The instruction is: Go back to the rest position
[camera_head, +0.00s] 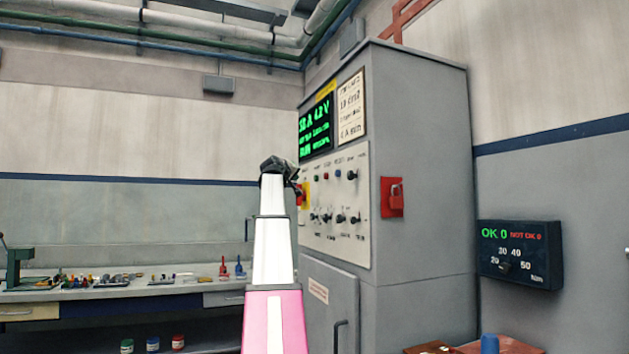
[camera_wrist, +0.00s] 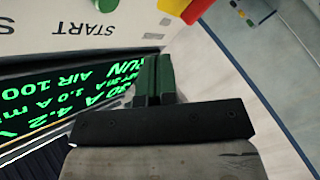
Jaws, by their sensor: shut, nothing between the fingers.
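My gripper (camera_head: 297,184) is at the top of my raised white and pink arm, in front of the left edge of the grey control cabinet (camera_head: 425,130). In the wrist view its dark fingers (camera_wrist: 153,72) are together and hold nothing. Beyond them are a START label (camera_wrist: 84,30), a green button (camera_wrist: 107,5) and a dark screen (camera_wrist: 60,95) with green text. The same screen (camera_head: 316,127) shows in the head view. A red and yellow switch (camera_head: 304,195) is partly hidden behind my gripper; whether they touch is unclear.
A bench (camera_head: 120,284) with small parts and bottles runs along the left wall. A dark gauge box (camera_head: 520,254) hangs on the right wall. Open air lies left of my arm.

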